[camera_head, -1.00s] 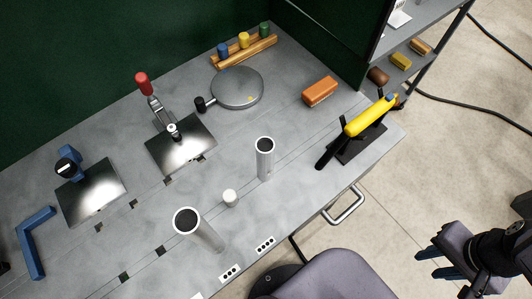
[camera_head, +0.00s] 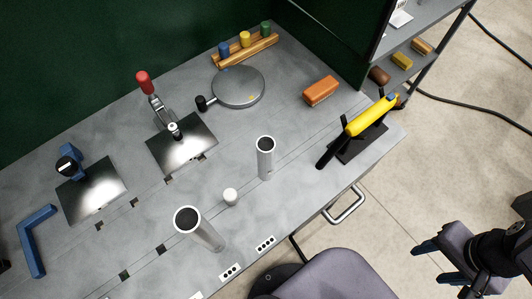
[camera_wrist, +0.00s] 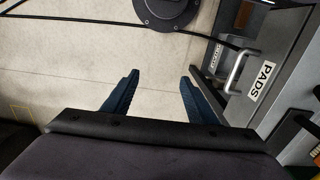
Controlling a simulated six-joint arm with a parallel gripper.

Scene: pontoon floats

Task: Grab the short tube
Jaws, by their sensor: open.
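Two upright grey tubes with dark open tops stand on the grey workbench (camera_head: 120,240). The one nearer the middle (camera_head: 265,160) looks shorter and slimmer; the other tube (camera_head: 206,233), nearer the front edge, looks longer. A small white cylinder (camera_head: 230,197) stands between them. My gripper (camera_head: 417,262) is off the bench at the lower right, far from both tubes. In the wrist view its blue fingers (camera_wrist: 159,78) are spread apart with nothing between them, above the floor. No tube shows in the wrist view.
A yellow-handled tool (camera_head: 369,117) rests on a dark stand at the bench's right corner. An orange block (camera_head: 320,91), a round grey plate (camera_head: 238,87) and a red-handled clamp (camera_head: 147,88) are farther back. A purple-grey chair (camera_head: 335,275) stands in front of the bench.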

